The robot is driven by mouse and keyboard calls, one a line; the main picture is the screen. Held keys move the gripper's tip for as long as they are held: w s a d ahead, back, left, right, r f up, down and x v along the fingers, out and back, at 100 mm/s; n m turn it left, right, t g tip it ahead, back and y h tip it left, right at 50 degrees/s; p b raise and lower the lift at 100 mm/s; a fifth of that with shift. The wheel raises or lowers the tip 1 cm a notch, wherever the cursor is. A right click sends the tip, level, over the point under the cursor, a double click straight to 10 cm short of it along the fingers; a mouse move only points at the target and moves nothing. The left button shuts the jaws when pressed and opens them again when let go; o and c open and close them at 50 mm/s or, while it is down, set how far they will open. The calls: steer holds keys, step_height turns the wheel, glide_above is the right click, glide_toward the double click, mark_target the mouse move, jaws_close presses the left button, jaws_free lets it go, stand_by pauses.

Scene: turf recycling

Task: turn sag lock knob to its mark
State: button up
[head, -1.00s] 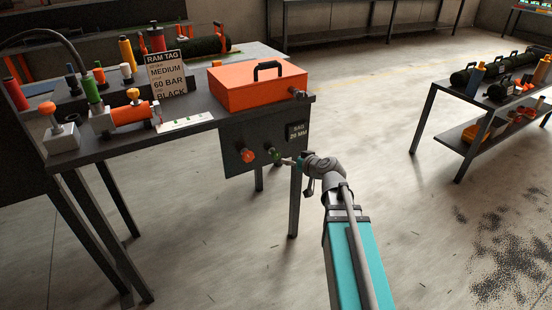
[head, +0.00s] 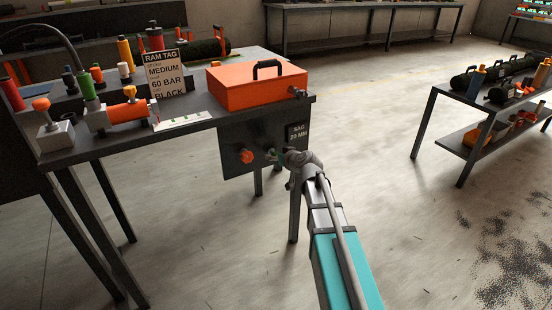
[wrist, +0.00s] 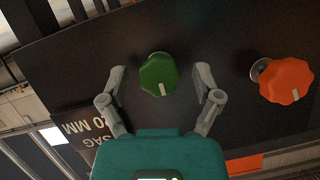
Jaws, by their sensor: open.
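The dark panel (head: 228,140) hangs at the bench front and carries a green knob and an orange knob. The green knob (wrist: 159,75) is between my open gripper fingers in the wrist view, with its pale pointer line near its lower edge. My gripper (wrist: 160,84) is open, one finger on each side of the green knob, with a gap to both. The orange knob (wrist: 287,80) is to the right, also with a pale line; it shows in the head view (head: 246,156). A "SAG 20 MM" label (head: 298,132) is on the panel. I cannot tell which knob is the sag lock.
An orange case (head: 245,95) and a "RAM TAG" card (head: 165,75) stand on the bench above the panel. The bench top's front edge overhangs the panel. The floor to the right is open up to a second bench (head: 455,140).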

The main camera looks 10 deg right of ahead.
steer(key=c, duration=1.1)
steer(key=shift+a, duration=0.15)
jaws_close()
